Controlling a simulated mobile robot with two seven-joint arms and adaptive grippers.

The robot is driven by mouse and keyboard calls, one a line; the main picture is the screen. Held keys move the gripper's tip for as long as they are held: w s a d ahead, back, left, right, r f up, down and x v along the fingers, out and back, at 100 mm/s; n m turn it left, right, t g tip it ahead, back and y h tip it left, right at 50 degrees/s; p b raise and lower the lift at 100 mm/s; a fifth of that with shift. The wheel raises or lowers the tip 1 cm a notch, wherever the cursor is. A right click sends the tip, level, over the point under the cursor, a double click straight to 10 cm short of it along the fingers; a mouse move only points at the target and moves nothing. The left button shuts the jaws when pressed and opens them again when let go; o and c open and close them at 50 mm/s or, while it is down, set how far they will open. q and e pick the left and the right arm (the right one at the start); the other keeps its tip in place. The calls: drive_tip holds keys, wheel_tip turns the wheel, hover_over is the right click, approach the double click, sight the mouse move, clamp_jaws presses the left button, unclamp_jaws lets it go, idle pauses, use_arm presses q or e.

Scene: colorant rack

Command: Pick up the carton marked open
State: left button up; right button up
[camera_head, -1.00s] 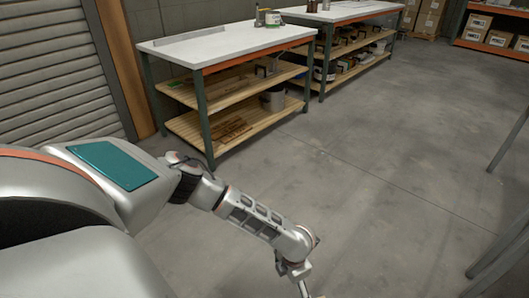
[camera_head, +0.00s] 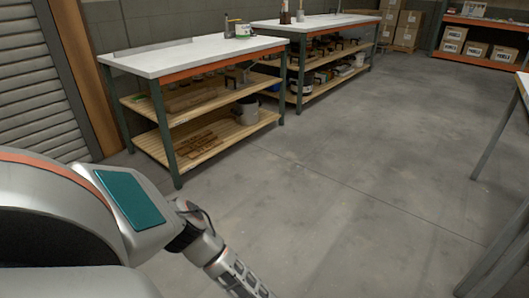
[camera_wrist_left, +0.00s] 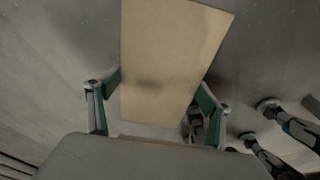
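In the left wrist view a plain tan carton (camera_wrist_left: 170,50) lies between the two fingers of my left gripper (camera_wrist_left: 160,92). The fingers press against its two sides, and the gripper looks shut on it. No marking shows on the face in view. In the head view my left arm runs out of the bottom edge, so its gripper and the carton are hidden there. My right gripper is in neither view.
A white-topped workbench (camera_head: 190,55) with wooden shelves stands at the left, a second bench (camera_head: 318,21) behind it. Several cartons (camera_head: 477,49) sit on an orange-edged rack at the back right, their labels too small to read. A table leg (camera_head: 492,140) stands at the right. The middle floor is clear.

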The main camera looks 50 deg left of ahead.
use_arm(q)
drive_tip(key=shift+c, duration=0.5)
drive_tip(key=shift+r, duration=0.2)
drive_tip(key=r+p, duration=0.1)
drive_tip(key=r, duration=0.2)
drive_tip(key=shift+w+r+p, duration=0.3)
drive_tip(key=shift+w+p, duration=0.05)
drive_tip(key=r+p, duration=0.2)
drive_tip(key=r, duration=0.3)
drive_tip(key=shift+w, duration=0.2)
wheel_tip(320, 180, up, 11)
drive_tip(key=s+p, duration=0.1)
drive_tip(key=p, duration=0.2)
drive_tip(key=shift+p, duration=0.4)
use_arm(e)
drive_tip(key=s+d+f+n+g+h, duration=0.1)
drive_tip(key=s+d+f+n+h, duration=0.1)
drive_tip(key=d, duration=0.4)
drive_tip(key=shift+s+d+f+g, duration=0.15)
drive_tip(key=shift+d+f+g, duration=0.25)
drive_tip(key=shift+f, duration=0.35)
use_arm(q)
drive_tip(key=shift+a, duration=0.1)
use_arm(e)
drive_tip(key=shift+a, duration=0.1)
